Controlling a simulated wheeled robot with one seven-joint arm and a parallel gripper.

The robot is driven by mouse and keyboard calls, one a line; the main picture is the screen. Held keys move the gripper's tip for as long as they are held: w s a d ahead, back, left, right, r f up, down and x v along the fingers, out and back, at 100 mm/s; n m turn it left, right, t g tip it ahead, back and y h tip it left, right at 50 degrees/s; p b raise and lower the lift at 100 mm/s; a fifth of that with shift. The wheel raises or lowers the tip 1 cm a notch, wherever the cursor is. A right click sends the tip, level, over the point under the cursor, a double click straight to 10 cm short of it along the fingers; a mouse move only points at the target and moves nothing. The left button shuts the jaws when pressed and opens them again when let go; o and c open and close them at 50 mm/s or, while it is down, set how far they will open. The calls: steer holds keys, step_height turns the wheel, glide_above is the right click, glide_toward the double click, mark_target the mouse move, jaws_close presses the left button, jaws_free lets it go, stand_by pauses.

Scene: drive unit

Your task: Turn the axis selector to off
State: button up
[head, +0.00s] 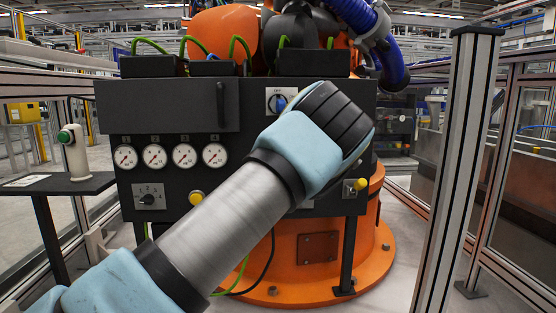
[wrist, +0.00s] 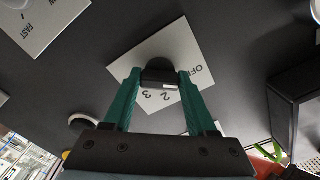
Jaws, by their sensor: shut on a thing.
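In the wrist view, the axis selector is a black knob (wrist: 158,66) on a white square plate (wrist: 135,63) marked OFF, 2 and 3. My gripper (wrist: 160,80) has its two green fingers on either side of the knob, shut on it. A short white mark shows on the knob near the fingertips. I cannot tell for sure which label it points to. In the head view, my arm and wrist cover the place where the fingers meet the panel, so the fingertips and selector are hidden there.
The dark control panel (head: 165,105) has several round gauges (head: 155,156), a lower-left selector (head: 147,199), a blue knob (head: 280,103) and a yellow button (head: 361,185). A grey post (head: 462,150) stands on the right. A side shelf (head: 60,184) is on the left.

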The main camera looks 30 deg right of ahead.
steer(key=shift+f+n, duration=0.1)
steer(key=shift+n, duration=0.5)
steer(key=o, duration=1.4)
steer(key=shift+c, duration=0.2)
steer(key=shift+s, duration=0.1)
steer(key=p+v, duration=0.2)
steer(key=v, duration=0.8)
steer(key=shift+s, duration=0.25)
steer(key=shift+a, duration=0.15)
